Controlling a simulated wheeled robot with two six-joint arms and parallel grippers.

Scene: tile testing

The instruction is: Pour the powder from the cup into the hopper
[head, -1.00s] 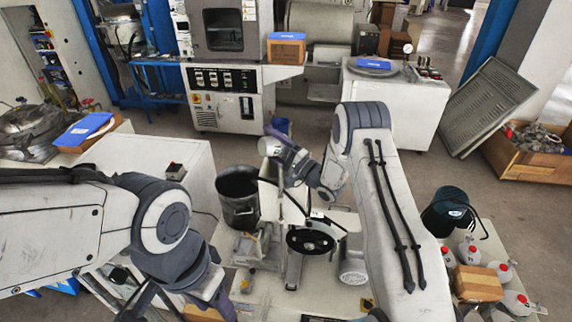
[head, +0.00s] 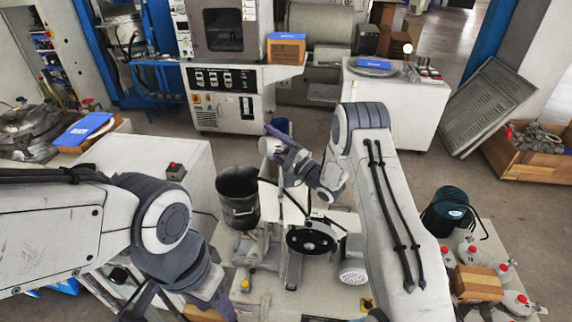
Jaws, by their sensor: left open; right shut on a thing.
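A dark open-topped round vessel (head: 238,188), apparently the hopper, stands on the machine left of centre. My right gripper (head: 275,134) is shut on a small blue cup (head: 283,125), held beyond and to the right of the vessel, apart from it in the picture. The gripper partly covers the cup; its contents and exact tilt cannot be made out. My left gripper (head: 183,306) is open at the lower edge, nearer than the vessel and to its left, with its tips partly out of view.
A machine with a black wheel (head: 310,240) lies below my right forearm. White bottles with red caps (head: 505,267), a small cardboard box (head: 478,283) and a dark green container (head: 450,208) stand at the right. A white cabinet (head: 185,160) is left of the vessel. Open floor lies behind.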

